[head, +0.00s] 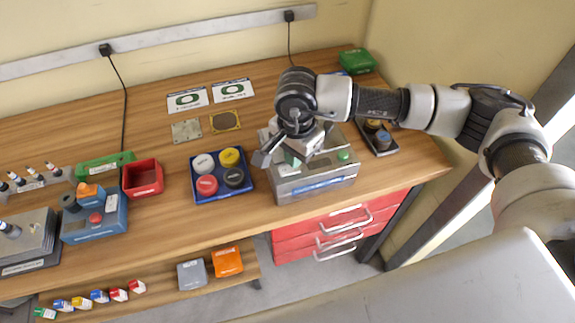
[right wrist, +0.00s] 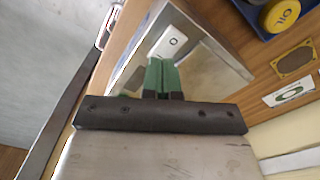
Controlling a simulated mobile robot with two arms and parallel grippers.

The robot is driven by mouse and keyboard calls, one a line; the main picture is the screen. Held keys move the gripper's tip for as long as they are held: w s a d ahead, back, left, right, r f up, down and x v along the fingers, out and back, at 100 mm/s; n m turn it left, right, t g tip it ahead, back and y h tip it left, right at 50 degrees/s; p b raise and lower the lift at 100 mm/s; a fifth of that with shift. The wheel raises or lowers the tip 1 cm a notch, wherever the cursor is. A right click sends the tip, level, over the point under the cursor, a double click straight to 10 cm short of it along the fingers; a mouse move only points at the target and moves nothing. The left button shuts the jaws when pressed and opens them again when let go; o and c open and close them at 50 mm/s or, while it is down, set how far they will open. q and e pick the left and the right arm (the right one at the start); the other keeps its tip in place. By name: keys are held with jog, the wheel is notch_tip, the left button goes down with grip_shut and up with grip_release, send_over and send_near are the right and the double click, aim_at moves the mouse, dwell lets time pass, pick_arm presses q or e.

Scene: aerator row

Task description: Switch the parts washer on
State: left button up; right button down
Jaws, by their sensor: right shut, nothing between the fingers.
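A steel box (head: 318,187), likely the parts washer, stands at the right end of the bench. It has a green round button (head: 343,155) on its top and a blue-white label on its front, too small to read. My right gripper (head: 293,160) is over the box's top left part. In the wrist view its green fingertips (right wrist: 162,75) are shut and empty, just at the switch's near end; I cannot tell whether they touch it. My left gripper is out of view.
A blue tray of round caps (head: 247,197) stands left of the box. A red bin (head: 143,178) and a blue box with a red button (head: 95,219) are farther left. A dark tray (head: 380,137) is close on the right. Red drawers (head: 292,245) are below.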

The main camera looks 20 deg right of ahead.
jog(key=shift+r+p, duration=0.75)
jog(key=shift+r, duration=1.8)
jog(key=shift+s+a, duration=0.1)
